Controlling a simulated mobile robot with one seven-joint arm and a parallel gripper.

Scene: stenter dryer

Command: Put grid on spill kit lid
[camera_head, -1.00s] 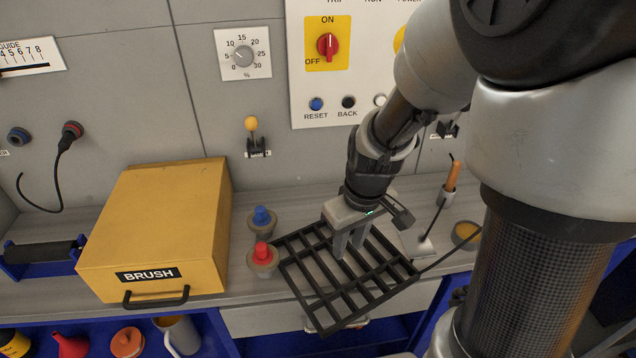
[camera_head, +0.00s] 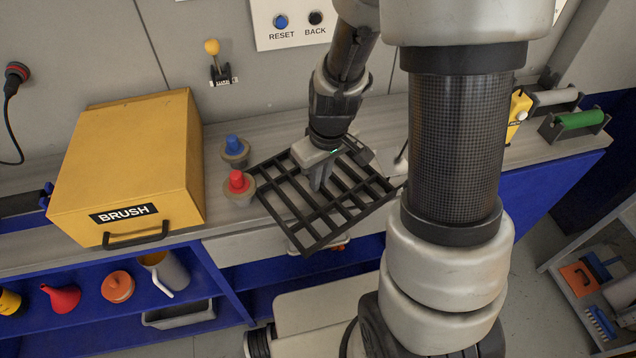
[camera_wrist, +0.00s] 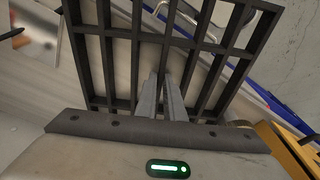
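The grid (camera_head: 309,218) is a dark rectangular frame with crossing bars. In the head view it is at the counter's front, tilted in the picture, with its near corner past the front edge. My gripper (camera_head: 318,184) points down over its middle. In the wrist view, the two fingers (camera_wrist: 162,98) are close together at a middle bar of the grid (camera_wrist: 190,42), and they look shut on it. Whether the grid is clear of the counter is hard to tell. I cannot make out a spill kit lid in either view.
A yellow BRUSH box (camera_head: 130,165) stands left on the counter. Pots with a red knob (camera_head: 238,184) and a blue knob (camera_head: 234,150) stand close to the grid's left side. Blue shelving (camera_head: 80,290) is below. A rack (camera_head: 600,290) stands on the floor at lower right.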

